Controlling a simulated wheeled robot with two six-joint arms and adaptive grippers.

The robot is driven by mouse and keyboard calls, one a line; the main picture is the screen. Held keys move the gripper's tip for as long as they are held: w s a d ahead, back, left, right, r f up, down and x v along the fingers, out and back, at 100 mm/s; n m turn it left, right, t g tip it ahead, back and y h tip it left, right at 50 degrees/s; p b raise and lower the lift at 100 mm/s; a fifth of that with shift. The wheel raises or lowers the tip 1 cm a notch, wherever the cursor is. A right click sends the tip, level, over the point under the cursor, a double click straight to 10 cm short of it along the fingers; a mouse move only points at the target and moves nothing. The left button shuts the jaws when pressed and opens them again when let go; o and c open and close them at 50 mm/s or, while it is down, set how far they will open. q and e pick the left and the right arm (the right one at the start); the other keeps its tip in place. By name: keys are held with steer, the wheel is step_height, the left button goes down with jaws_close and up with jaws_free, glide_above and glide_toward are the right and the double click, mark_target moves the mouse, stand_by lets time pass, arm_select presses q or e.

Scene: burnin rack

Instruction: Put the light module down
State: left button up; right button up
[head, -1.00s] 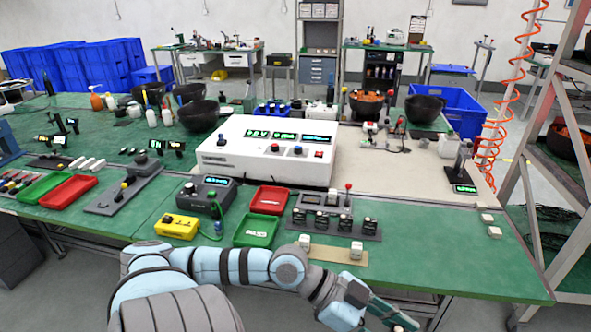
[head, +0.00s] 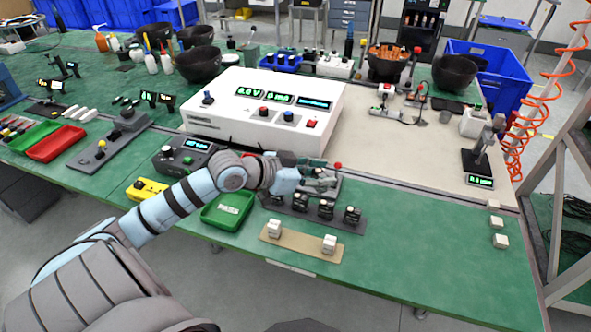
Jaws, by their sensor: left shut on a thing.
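My left gripper (head: 318,181) reaches over the small tester with a red-knobbed lever, behind the grey strip (head: 348,225) of dark modules. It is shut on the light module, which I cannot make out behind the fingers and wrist. I cannot tell whether the module touches the tester. Two white modules stand apart on the tan strip (head: 302,244) at the front edge: a left one (head: 275,228) and a right one (head: 329,243). Several small white blocks (head: 500,241) stand at the right of the bench. My right gripper is out of view.
A green tray (head: 228,208) lies beside my forearm, with a yellow box (head: 147,190) to its left. The big white power unit (head: 262,110) stands behind the gripper. A scale (head: 480,165) stands at the right. The green bench (head: 420,240) right of the tan strip is clear.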

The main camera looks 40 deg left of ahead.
arm_select(q)
steer(key=w+a+r+n+y+p, duration=0.2)
steer(key=w+a+r+n+y, duration=0.7)
steer(key=a, duration=0.4)
steer(key=shift+y, duration=0.3)
steer(key=f+b, duration=0.1)
steer(key=f, duration=0.5)
steer(key=f+b, duration=0.2)
steer(key=f, duration=0.4)
steer(key=s+f+b, duration=0.1)
steer(key=f+b, duration=0.1)
steer(key=f, duration=0.5)
steer(key=o, duration=1.1)
steer(key=shift+a+r, duration=0.1)
steer(key=shift+r, duration=0.05)
steer(key=shift+o, duration=0.2)
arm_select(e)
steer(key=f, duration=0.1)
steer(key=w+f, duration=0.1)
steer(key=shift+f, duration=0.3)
arm_select(q)
steer(key=shift+s, duration=0.1)
steer(key=p+v, duration=0.3)
steer(key=v, duration=0.8)
steer(key=shift+s, duration=0.5)
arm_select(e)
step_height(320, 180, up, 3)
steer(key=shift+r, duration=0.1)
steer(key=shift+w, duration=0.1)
